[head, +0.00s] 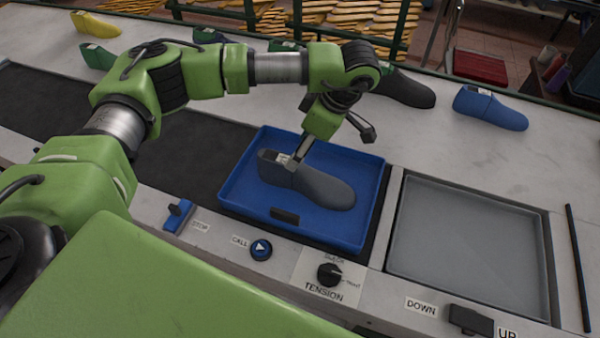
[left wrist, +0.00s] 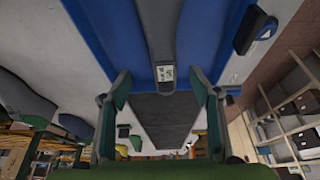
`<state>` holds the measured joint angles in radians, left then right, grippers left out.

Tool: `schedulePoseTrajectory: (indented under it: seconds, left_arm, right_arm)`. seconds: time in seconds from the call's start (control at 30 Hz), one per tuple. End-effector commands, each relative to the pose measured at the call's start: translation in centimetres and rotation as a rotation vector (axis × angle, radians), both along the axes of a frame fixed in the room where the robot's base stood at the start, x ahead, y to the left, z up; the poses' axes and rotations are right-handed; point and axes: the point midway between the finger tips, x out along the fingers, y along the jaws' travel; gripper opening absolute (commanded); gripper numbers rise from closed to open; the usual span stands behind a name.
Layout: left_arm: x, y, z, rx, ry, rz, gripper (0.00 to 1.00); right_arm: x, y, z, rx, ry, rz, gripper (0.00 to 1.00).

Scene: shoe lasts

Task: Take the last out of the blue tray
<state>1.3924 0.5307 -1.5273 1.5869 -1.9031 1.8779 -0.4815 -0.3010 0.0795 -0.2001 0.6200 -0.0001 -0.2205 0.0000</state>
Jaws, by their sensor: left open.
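The dark grey last (head: 315,187) lies on its side or sole in the blue tray (head: 232,188), its toe pointing right and a small white label near its heel end. In the left wrist view the last (left wrist: 158,30) and its label show between the blue tray walls (left wrist: 215,35). My left gripper (head: 296,160) reaches down over the tray at the last's heel part. In the left wrist view its fingers (left wrist: 162,88) are spread wide, one on each side of the labelled end. I cannot tell whether they touch it. My right gripper is not in view.
A grey tray (head: 470,255) sits to the right of the blue one. A stop switch (head: 178,214), call button (head: 261,247), tension knob (head: 330,273) and down/up switch (head: 470,319) line the front. Other lasts, one blue (head: 490,108), stand along the back.

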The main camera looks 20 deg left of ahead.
Motion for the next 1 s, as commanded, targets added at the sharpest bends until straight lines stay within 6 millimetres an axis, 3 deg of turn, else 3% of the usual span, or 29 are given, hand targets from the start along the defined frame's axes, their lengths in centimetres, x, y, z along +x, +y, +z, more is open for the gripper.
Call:
schedulePoseTrajectory:
  seconds: [0.13, 0.33, 0.53, 0.7, 0.97, 1.0]
  left_arm:
    - [-0.1, 0.9, -1.9, 0.001, 0.001, 0.003, 0.57]
    - [-0.2, 1.3, -3.0, 0.001, 0.002, 0.001, 0.57]
    - [-1.1, 2.1, -5.3, 0.001, 0.004, 0.002, 0.57]
    - [-1.0, 2.8, -7.4, 0.0, 0.001, 0.002, 0.57]
    - [-0.9, 2.8, -7.8, 0.0, -0.001, 0.0, 0.57]
    - [-0.9, 2.8, -7.7, 0.0, -0.001, 0.0, 0.47]
  right_arm:
    - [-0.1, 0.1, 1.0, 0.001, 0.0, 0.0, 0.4]
    - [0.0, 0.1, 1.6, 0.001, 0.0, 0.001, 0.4]
    - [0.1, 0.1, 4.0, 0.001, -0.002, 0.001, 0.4]
    - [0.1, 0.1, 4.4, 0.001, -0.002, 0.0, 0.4]
    - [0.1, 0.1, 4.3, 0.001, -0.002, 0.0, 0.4]
    - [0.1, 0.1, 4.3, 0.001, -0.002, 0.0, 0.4]
